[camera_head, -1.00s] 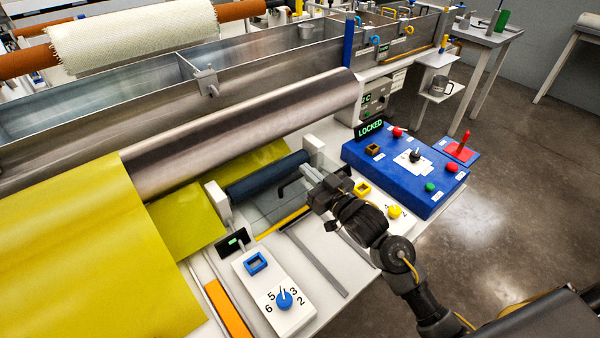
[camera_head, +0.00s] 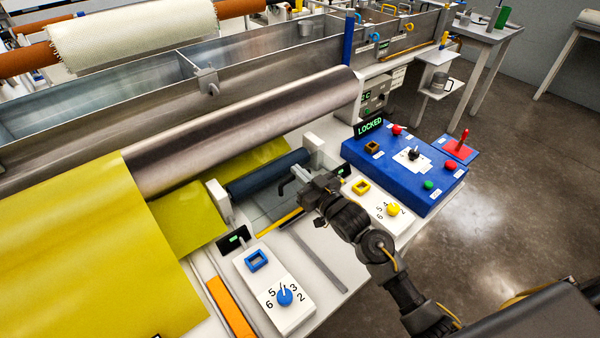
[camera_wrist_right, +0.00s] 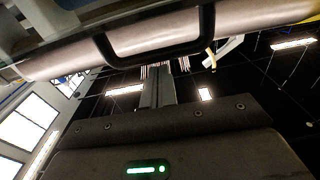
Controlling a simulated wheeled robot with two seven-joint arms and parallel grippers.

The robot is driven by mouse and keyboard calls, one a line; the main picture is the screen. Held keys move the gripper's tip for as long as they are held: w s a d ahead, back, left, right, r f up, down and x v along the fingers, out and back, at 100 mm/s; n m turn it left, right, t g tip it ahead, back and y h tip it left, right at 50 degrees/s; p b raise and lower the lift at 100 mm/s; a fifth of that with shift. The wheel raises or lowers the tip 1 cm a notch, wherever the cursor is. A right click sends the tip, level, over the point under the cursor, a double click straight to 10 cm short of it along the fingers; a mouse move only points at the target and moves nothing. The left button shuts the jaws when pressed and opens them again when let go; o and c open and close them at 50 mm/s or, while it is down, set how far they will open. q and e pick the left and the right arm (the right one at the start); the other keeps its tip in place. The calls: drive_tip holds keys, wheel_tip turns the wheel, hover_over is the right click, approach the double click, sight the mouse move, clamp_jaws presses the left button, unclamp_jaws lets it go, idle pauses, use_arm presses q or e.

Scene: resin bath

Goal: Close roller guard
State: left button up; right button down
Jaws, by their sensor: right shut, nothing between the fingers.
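The roller guard is a clear pane (camera_head: 262,208) in front of the dark blue roller (camera_head: 265,176), with a black bar handle (camera_head: 284,187). My right gripper (camera_head: 304,196) is shut and empty, close beside the handle at its right. In the right wrist view the handle (camera_wrist_right: 157,52) crosses above the fingers (camera_wrist_right: 157,84) like a bracket. The shut fingers point at it from below and are not around it. Whether they touch it I cannot tell. The pane's edges are hard to make out, and my arm hides part of its right side. My left gripper is out of view.
A blue control box (camera_head: 403,180) with a LOCKED display (camera_head: 370,126) stands to the right. White panels with a yellow knob (camera_head: 393,210) and a blue knob (camera_head: 285,296) flank my right arm. A steel roller (camera_head: 240,128) and yellow sheet (camera_head: 80,250) lie left.

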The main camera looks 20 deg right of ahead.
drive_tip(key=shift+s+d+f, duration=0.1)
drive_tip(key=shift+s+f, duration=0.15)
drive_tip(key=shift+f, duration=0.65)
drive_tip(key=shift+s+f, duration=0.1)
drive_tip(key=shift+f, duration=0.1)
drive_tip(key=r+p, duration=0.2)
drive_tip(key=r, duration=0.1)
drive_tip(key=r+p, duration=0.2)
drive_tip(key=shift+w, duration=0.35)
drive_tip(key=b+v, duration=0.2)
drive_tip(key=v, duration=0.7)
drive_tip(key=shift+s+f, duration=0.3)
drive_tip(key=shift+s, duration=0.05)
drive_tip(key=shift+f, duration=0.1)
